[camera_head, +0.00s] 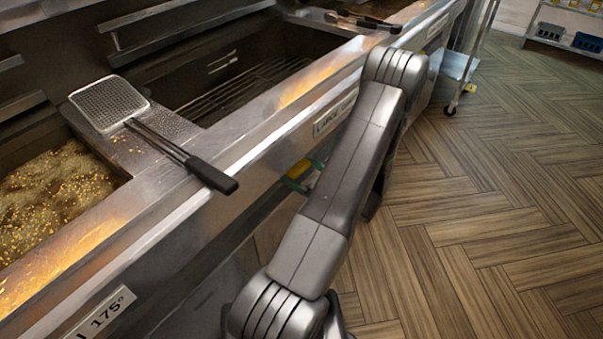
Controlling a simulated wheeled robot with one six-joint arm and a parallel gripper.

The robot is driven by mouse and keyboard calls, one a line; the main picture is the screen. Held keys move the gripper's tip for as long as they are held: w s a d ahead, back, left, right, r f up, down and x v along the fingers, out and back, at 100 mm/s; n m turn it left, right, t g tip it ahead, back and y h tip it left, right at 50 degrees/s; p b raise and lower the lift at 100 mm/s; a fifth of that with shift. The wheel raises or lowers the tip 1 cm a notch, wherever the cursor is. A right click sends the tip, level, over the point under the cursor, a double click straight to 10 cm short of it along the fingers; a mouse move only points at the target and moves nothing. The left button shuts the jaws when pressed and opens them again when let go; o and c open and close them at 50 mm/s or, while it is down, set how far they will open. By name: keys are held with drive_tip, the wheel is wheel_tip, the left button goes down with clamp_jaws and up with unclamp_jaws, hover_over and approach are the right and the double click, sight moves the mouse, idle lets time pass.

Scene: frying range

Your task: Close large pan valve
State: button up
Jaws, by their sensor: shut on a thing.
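A label plate (333,117) on the front of the range reads "LARGE", with the rest of its text hard to read. Below it, under the front edge, a small yellow part (299,169) with green beside it shows partly. It may be a valve handle, but I cannot tell for sure. My arm crosses in front of the range and covers the area right of this part. My gripper is not visible; it is hidden behind my arm or out of the frame.
A bubbling oil vat (55,190) is at left. A mesh skimmer (110,104) with a dark handle lies across the rim beside an open pan (235,75). A "175°" plate (100,313) is at lower left. A wheeled cart (458,66) stands beyond my arm. The wooden floor at right is clear.

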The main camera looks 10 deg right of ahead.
drive_tip(key=shift+f+n+b, duration=0.15)
drive_tip(key=shift+n+b, duration=0.35)
drive_tip(key=shift+b, duration=0.15)
drive_tip(key=o, duration=0.7)
drive_tip(key=shift+r, duration=0.2)
drive_tip(key=v, duration=1.4)
